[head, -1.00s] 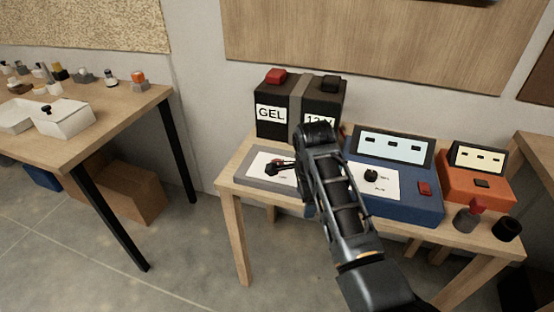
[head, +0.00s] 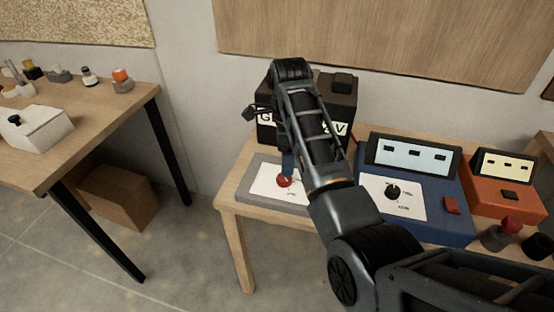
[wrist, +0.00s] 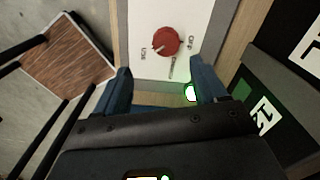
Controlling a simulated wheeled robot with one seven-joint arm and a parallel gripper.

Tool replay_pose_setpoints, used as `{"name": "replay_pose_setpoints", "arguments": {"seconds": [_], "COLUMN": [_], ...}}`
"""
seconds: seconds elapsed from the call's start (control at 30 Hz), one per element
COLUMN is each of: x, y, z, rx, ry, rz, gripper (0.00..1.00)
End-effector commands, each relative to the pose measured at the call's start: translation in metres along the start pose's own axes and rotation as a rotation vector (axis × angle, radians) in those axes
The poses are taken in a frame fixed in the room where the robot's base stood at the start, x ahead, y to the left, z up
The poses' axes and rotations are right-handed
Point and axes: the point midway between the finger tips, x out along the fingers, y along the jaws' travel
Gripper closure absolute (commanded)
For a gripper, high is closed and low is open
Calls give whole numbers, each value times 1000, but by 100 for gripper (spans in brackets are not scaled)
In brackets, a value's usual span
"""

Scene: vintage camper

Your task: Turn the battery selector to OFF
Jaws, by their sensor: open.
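The battery selector is a round red knob (head: 284,181) on a white label plate (head: 265,182) on a grey base at the left end of the bench. In the wrist view the knob (wrist: 165,41) has a pale mark at its lower-left edge. Small printed labels surround it; the one on its right seems to read OFF. My gripper (wrist: 162,75) is open, with its blue fingers apart and nothing between them; the knob appears just beyond the fingertips. In the head view my gripper (head: 287,165) points down at the knob, and whether it touches is unclear.
A dark battery box (head: 339,90) stands behind the selector, partly hidden by my arm. A blue unit (head: 435,222) with a black knob (head: 393,191) and an orange unit (head: 490,198) stand to the right. A separate table (head: 95,125) is at the left, with floor between.

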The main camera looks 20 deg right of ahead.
Motion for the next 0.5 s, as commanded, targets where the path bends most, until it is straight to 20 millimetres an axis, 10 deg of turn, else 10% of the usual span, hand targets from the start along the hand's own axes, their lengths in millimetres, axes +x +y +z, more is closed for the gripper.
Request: {"name": "replay_pose_setpoints", "arguments": {"seconds": [0.5], "x": [53], "y": [1], "z": [-1], "rx": [0], "ry": [1], "rz": [2], "gripper": [29]}}
